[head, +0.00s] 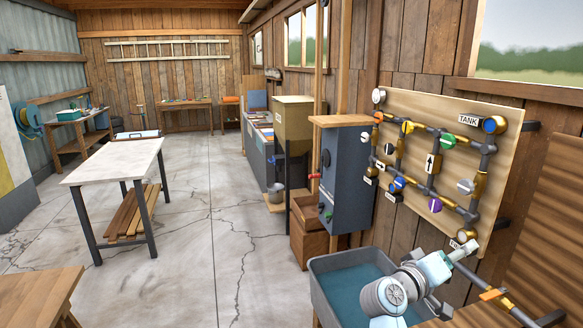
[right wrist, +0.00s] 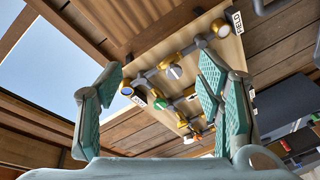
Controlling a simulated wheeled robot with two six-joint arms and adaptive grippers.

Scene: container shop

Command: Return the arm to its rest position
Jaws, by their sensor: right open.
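My right arm stands at the lower right of the head view, over the blue-grey tub (head: 324,283). Its gripper (head: 445,276) is below the lower right part of the valve board (head: 506,155). In the right wrist view the gripper (right wrist: 162,82) has its teal-padded fingers spread wide, with nothing between them. The wrist camera looks up at the board (right wrist: 150,62), whose pipes and coloured knobs appear beyond the fingers. I see no contact between the fingers and the board. My left gripper is not in view.
A grey cabinet (head: 345,170) stands left of the board. A grey pipe with an orange handle (head: 491,295) lies right of my gripper. A white-topped table (head: 115,161) stands at the left. The concrete floor (head: 190,235) between table and tub is clear.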

